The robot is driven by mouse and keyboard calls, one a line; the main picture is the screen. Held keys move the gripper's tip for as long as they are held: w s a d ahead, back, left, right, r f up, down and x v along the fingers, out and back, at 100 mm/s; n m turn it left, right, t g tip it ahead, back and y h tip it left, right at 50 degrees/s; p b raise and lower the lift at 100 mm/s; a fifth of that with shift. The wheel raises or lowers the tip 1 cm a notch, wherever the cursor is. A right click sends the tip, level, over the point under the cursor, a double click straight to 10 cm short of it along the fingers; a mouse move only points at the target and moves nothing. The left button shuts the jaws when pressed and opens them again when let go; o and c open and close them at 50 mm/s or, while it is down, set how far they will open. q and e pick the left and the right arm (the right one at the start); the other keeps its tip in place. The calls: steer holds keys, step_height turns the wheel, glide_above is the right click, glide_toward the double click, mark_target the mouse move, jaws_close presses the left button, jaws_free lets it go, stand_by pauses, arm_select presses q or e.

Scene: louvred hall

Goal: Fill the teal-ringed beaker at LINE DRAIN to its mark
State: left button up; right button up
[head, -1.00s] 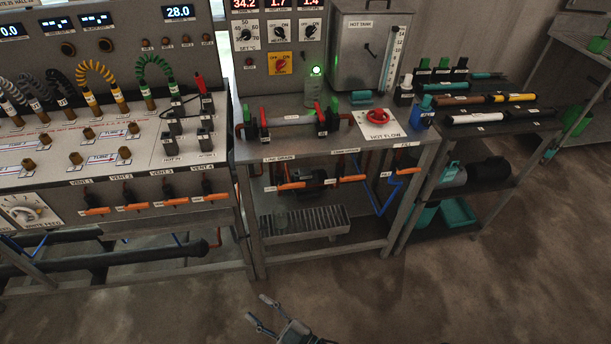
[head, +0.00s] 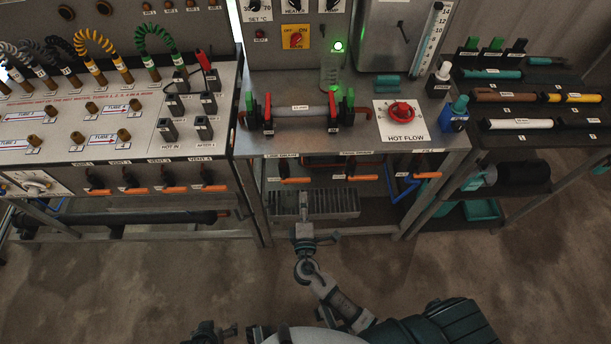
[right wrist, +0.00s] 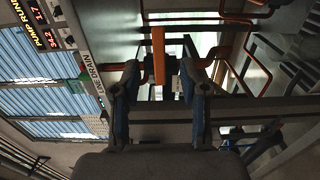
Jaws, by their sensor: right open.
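My right gripper (head: 304,229) is at the front edge of the metal drip grate (head: 342,203), below the LINE DRAIN label (head: 282,156). In the right wrist view its two fingers (right wrist: 160,80) stand apart with nothing gripped. The orange LINE DRAIN handle (head: 295,181) shows beyond and between the fingers, apart from them. The LINE DRAIN label (right wrist: 90,82) is at the left there. I cannot make out the teal-ringed beaker; part of the grate is behind my gripper. A dark part at the bottom edge may be my left gripper (head: 210,333); its fingers cannot be read.
More orange handles (head: 361,178) hang under the bench front. The red HOT FLOW knob (head: 401,111) and a blue bottle (head: 454,114) are on top. A clear, green-lit vessel (head: 331,76) stands at the back. A bench leg (head: 262,215) is left of the grate. Open floor lies in front.

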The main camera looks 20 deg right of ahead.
mark_target(301, 182)
steer(key=x, duration=0.6)
steer(key=shift+w+a, duration=0.15)
steer(key=shift+a, duration=0.2)
steer(key=shift+x, duration=1)
steer(key=shift+d, duration=0.1)
jaws_close()
